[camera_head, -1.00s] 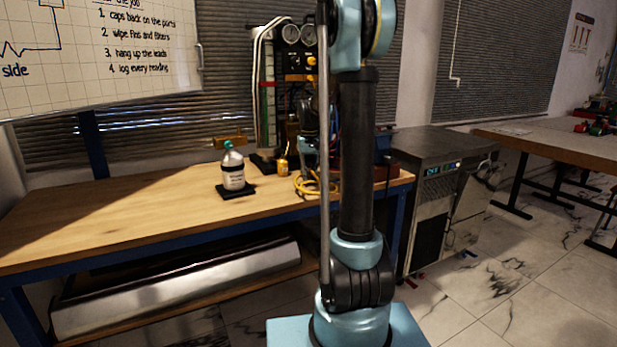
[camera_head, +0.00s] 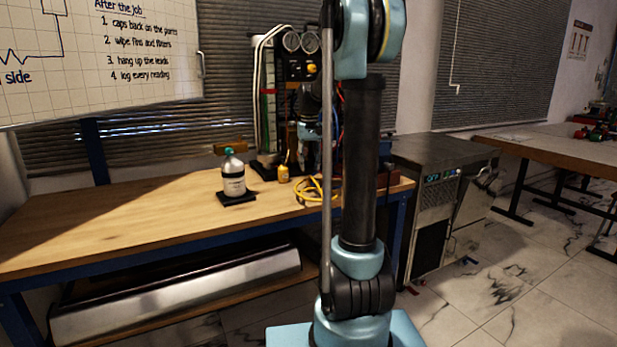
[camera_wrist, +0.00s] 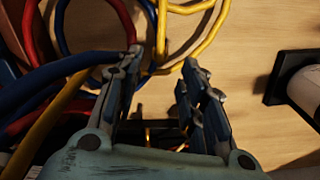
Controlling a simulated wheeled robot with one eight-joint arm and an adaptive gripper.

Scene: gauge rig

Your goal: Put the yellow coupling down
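My gripper (camera_wrist: 160,60) is seen from behind in the wrist view, its two fingers apart with bare wood and yellow hose showing beyond the gap. Nothing is visibly clamped between them. A yellow hose (camera_wrist: 209,35) loops on the tabletop just past the fingertips; it also shows in the head view (camera_head: 308,190). I cannot make out the yellow coupling on its end for certain. A small upright yellow piece (camera_head: 283,173) stands on the bench left of the loop; I cannot tell whether it is the coupling. In the head view my arm hides part of this area.
Red (camera_wrist: 32,35) and blue (camera_wrist: 60,72) hoses crowd the left of the wrist view. A bottle with a green cap (camera_head: 233,178) stands on a black pad (camera_head: 237,198). The gauge rig (camera_head: 300,68) rises behind. The bench's left half (camera_head: 110,215) is clear.

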